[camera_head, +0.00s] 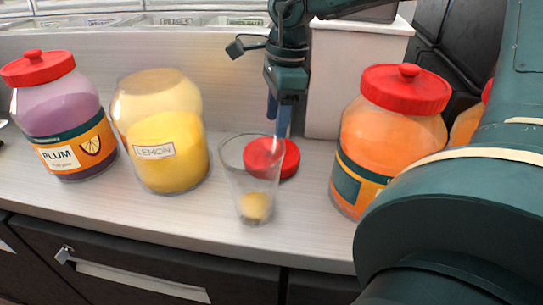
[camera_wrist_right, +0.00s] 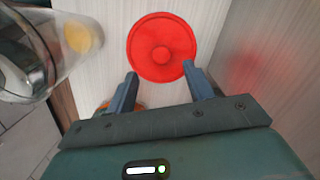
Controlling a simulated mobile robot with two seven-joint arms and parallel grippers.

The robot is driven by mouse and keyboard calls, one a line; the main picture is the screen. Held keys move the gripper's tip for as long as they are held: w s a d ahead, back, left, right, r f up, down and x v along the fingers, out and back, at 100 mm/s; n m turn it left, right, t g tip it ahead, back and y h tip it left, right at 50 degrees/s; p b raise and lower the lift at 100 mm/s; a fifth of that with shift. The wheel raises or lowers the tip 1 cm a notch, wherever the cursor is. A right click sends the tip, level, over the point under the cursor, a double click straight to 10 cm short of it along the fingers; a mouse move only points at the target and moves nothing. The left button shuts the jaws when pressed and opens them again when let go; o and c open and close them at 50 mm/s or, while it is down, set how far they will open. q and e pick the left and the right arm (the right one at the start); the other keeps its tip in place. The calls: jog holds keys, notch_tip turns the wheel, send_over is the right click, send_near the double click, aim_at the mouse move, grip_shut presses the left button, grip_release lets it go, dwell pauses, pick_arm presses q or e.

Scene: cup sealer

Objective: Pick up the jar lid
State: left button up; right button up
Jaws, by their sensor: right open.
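The red jar lid (camera_head: 271,158) lies flat on the counter behind a clear cup, which partly covers it in the head view. In the right wrist view the lid (camera_wrist_right: 161,47) shows whole, with its round knob in the middle. My right gripper (camera_head: 279,122) is above the lid, pointing down. In the wrist view its two fingers (camera_wrist_right: 160,82) are apart and empty, just short of the lid's near edge. The lemon jar (camera_head: 165,143) has no lid on it. My left gripper is not in view.
The clear cup (camera_head: 247,178) with a little yellow content stands close in front of the lid, and shows in the wrist view (camera_wrist_right: 45,45). The plum jar (camera_head: 62,115) stands left and an orange jar (camera_head: 392,135) right. A white box (camera_head: 352,80) stands behind.

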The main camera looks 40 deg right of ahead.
jog(key=f, duration=0.5)
jog(key=shift+w+a+f+p, duration=0.3)
jog(key=shift+a+f+p, duration=0.05)
jog(key=shift+f, duration=0.05)
jog(key=c, duration=1.1)
jog(key=shift+r, duration=0.1)
